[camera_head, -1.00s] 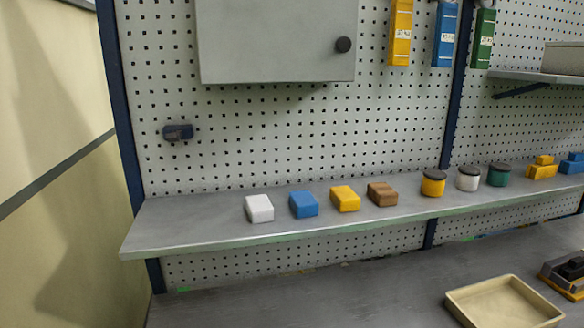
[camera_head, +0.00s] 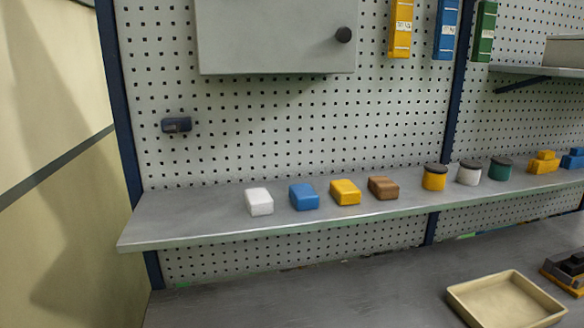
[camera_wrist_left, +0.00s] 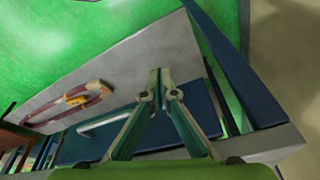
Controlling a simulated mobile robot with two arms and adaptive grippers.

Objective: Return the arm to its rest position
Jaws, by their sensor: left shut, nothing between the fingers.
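My left gripper (camera_wrist_left: 160,86) shows in the left wrist view, its two green-grey fingers converging to tips that meet, with nothing held between them. Behind it is a tilted view of a grey surface, a dark blue panel and a bright green floor or wall. Neither gripper nor arm shows in the head view. My right gripper is not in any view.
A grey shelf (camera_head: 155,228) holds white (camera_head: 259,201), blue (camera_head: 304,196), yellow (camera_head: 345,192) and brown (camera_head: 383,188) blocks and several lidded jars. A beige tray (camera_head: 462,304) sits on the workbench (camera_head: 330,300) below. The bench left of the tray is clear.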

